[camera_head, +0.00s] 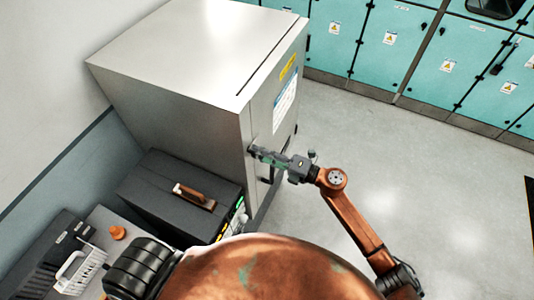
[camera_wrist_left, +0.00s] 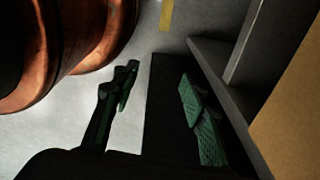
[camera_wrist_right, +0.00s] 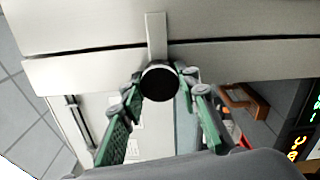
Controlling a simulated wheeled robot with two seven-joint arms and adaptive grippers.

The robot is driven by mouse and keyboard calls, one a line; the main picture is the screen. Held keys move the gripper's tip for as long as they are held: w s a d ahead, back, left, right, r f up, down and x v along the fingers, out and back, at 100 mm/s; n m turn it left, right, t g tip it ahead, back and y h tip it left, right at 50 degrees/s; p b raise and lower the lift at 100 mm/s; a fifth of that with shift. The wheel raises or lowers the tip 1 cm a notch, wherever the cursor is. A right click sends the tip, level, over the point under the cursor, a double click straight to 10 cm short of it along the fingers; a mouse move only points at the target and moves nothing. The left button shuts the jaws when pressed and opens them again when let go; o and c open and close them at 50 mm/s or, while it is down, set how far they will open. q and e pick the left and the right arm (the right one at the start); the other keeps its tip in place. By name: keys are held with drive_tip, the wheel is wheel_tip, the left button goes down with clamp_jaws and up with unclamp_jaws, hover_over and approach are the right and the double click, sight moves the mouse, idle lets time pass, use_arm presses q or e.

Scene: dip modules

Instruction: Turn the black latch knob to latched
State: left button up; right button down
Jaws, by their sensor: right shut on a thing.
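The black latch knob (camera_wrist_right: 160,82) shows as a round dark disc in the right wrist view, at the seam of the pale metal cabinet (camera_wrist_right: 90,77), below a short upright metal strip. My right gripper (camera_wrist_right: 160,100) has its green fingers on both sides of the knob and is shut on it. In the head view my right gripper (camera_head: 258,152) reaches the cabinet's front face, and the knob is hidden there. My left gripper (camera_wrist_left: 158,90) is open and empty in the left wrist view, with its green-padded fingers wide apart. The knob's marking cannot be read.
A dark box (camera_head: 170,205) with a brown handle (camera_head: 195,196) stands beside the cabinet. Teal lockers (camera_head: 400,50) line the back; the floor (camera_head: 420,180) at right is clear.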

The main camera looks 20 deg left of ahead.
drive_tip(key=c, duration=1.5)
unclamp_jaws()
drive_tip(key=shift+o, duration=0.2)
drive_tip(key=shift+d, duration=0.1)
use_arm(q)
drive_tip(key=shift+w, duration=0.75)
use_arm(e)
drive_tip(key=d, duration=1.2)
drive_tip(key=shift+a, duration=0.1)
